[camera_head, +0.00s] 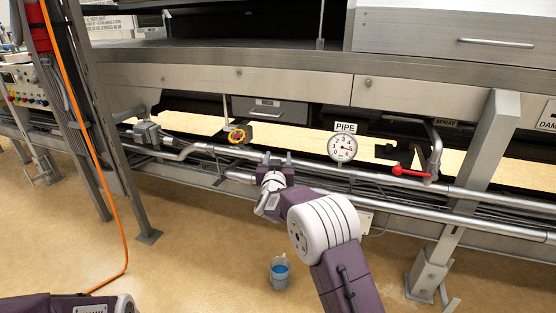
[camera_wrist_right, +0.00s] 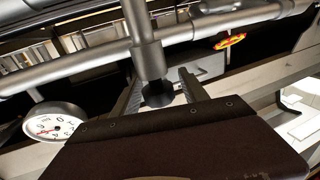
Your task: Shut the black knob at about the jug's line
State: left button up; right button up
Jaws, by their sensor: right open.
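The jug (camera_head: 280,272), a small grey container with blue in it, stands on the floor below the pipes. My right gripper (camera_head: 276,161) is at the pipe run, left of the round gauge. In the right wrist view, the black knob (camera_wrist_right: 158,94) sits at the end of a short grey stem from a pipe. The open fingers of my right gripper (camera_wrist_right: 161,88) stand on either side of it; contact is not clear. In the head view my gripper hides the knob. My left gripper is out of view; only part of that arm shows at bottom left.
The gauge (camera_head: 343,148) under the PIPE sign is right of my gripper. A yellow-and-red handwheel (camera_head: 238,135) is to its left, a red lever (camera_head: 410,172) farther right. A steel post (camera_head: 468,180) stands at right. An orange hose (camera_head: 99,190) hangs at left. Much floor is clear.

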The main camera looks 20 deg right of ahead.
grip_shut()
jog(key=n+y+b, duration=0.2)
jog(key=y, duration=0.2)
jog(key=a+n+y+b, duration=0.1)
jog(key=n+y+b, duration=0.1)
jog(key=n+y, duration=0.1)
jog(key=shift+a+t+y, duration=0.2)
jog(key=shift+t+y, duration=0.2)
jog(key=shift+y, duration=0.3)
grip_release()
